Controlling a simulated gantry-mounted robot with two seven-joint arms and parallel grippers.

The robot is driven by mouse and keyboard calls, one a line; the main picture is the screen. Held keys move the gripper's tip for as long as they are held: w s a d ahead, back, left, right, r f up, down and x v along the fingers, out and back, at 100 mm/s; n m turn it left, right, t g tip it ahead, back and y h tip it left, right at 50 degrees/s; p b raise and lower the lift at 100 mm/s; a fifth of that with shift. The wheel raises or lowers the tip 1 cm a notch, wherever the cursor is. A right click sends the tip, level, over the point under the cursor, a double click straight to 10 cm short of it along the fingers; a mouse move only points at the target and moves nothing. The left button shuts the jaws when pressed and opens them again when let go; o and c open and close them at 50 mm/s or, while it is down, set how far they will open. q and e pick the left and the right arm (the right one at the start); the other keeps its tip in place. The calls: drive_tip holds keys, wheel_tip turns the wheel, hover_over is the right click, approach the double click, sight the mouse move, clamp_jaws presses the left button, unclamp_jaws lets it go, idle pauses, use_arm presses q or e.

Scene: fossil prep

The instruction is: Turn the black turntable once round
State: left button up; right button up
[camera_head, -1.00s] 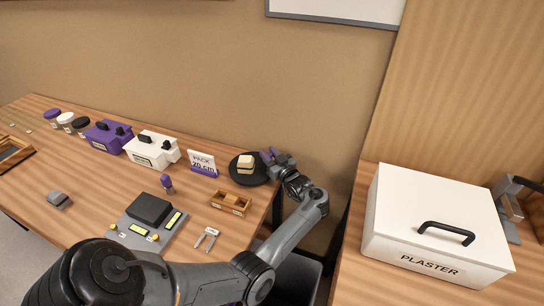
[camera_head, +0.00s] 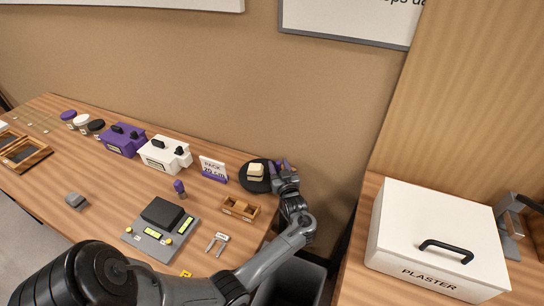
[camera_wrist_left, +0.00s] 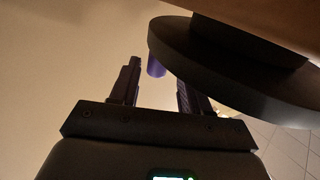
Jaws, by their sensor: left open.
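The black turntable (camera_head: 257,188) is a round disc at the right end of the left table, with a cream block (camera_head: 255,170) on it. In the left wrist view the disc (camera_wrist_left: 215,58) fills the upper right. A purple peg (camera_wrist_left: 157,64) sticks out at its rim. My left gripper (camera_head: 281,166) is at the right side of the disc in the head view. In the wrist view its two fingers (camera_wrist_left: 158,78) are apart, with the peg between them near the tips; no contact is clear. The right gripper is not in view.
A small wooden tray (camera_head: 240,214) and a sign (camera_head: 213,176) stand left of the turntable. A white box (camera_head: 165,160), a purple box (camera_head: 122,146) and a grey device (camera_head: 137,240) stand farther left. A gap separates this table from the one with the plaster box (camera_head: 440,225).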

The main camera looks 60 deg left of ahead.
use_arm(q)
drive_tip(key=v, duration=1)
drive_tip(key=shift+d, duration=0.35)
drive_tip(key=shift+o, duration=0.2)
drive_tip(key=shift+w, duration=0.15)
